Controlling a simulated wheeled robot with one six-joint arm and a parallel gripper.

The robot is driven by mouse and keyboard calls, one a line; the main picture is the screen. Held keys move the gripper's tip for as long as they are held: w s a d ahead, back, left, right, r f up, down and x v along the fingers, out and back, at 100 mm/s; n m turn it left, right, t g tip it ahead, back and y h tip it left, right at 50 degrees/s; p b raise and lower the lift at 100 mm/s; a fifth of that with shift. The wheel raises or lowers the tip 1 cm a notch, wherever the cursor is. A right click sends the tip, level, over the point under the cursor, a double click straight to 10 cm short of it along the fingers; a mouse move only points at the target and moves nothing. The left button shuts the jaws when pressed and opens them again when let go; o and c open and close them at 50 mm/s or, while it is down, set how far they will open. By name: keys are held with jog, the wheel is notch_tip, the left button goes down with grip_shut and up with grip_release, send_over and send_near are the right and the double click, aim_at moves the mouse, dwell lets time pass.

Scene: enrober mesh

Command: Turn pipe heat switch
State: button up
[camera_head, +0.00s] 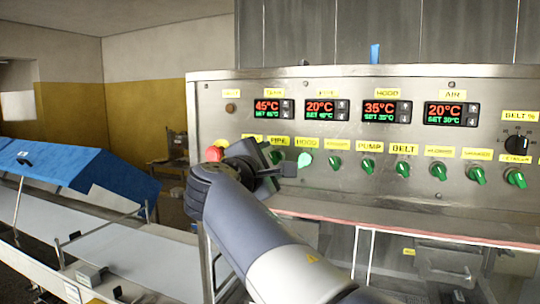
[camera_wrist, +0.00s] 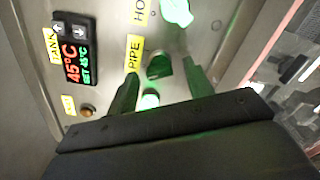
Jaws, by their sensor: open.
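The pipe heat switch (camera_wrist: 158,67) is a dark green, unlit knob beside the yellow PIPE label (camera_wrist: 133,58) in the wrist view. In the head view it shows as a small green knob (camera_head: 277,157) under its label, partly hidden by my gripper. My gripper (camera_wrist: 161,72) is open, with one finger on each side of the pipe switch; contact cannot be told. In the head view my gripper (camera_head: 280,170) is at the panel's left part. The pipe display (camera_head: 325,109) reads 20°C, set 40°C.
A lit green knob (camera_wrist: 150,101) shows between the fingers, nearer the palm. The hood knob (camera_head: 305,159) is lit, close on the right. More green knobs (camera_head: 368,165) continue rightward. A red button (camera_head: 215,152) is left of my gripper. A conveyor (camera_head: 130,255) stands at left.

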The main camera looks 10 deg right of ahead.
jog(key=shift+w+d, duration=0.15)
jog(key=shift+w, duration=0.05)
jog(key=shift+c, duration=0.6)
jog(key=c, duration=0.9)
